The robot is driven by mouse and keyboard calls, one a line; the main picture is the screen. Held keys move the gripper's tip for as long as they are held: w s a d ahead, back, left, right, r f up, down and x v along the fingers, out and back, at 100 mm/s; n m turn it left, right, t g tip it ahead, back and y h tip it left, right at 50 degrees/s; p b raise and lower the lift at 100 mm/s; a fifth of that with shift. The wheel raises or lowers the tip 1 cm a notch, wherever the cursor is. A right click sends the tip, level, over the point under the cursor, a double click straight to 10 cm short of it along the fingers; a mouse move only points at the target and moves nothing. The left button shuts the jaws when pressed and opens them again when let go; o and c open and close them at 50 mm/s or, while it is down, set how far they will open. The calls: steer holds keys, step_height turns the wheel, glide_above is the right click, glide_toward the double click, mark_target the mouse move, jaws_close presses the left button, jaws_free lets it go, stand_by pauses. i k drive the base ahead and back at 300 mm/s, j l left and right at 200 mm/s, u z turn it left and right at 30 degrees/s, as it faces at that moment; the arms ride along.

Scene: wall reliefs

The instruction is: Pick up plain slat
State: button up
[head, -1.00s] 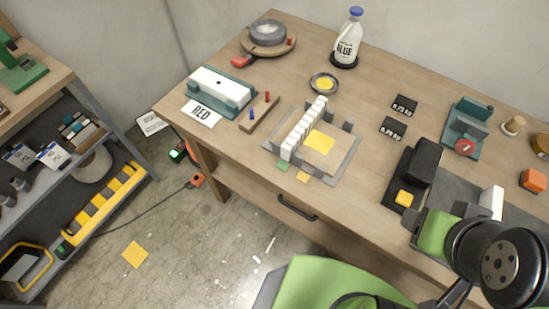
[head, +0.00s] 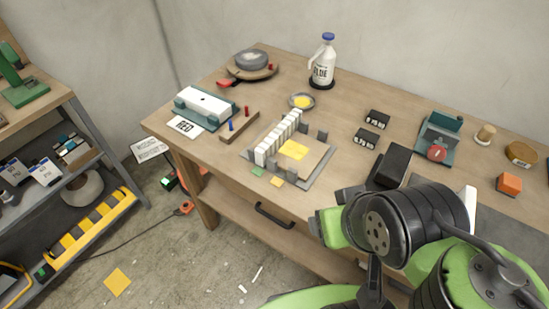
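Several white slats stand in a row (head: 278,138) along the left side of a grey fixture (head: 318,170) on the workbench. I cannot tell from here which one is plain. A separate white upright piece (head: 469,198) shows at the right, partly hidden behind my arm; I cannot tell whether it is a slat. My arm fills the lower right, with black joints and green links, to the right of and nearer than the fixture. Its gripper fingers do not show.
A yellow square (head: 293,150) lies in the fixture. A glue bottle (head: 323,65) and a round pot (head: 250,60) stand at the back. A red-and-blue-pegged wooden strip (head: 240,126) lies left of the slats. Black blocks (head: 366,139) and a teal device (head: 439,138) are to the right.

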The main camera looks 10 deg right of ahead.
mark_target(468, 194)
steer(key=k+l+u, duration=0.7)
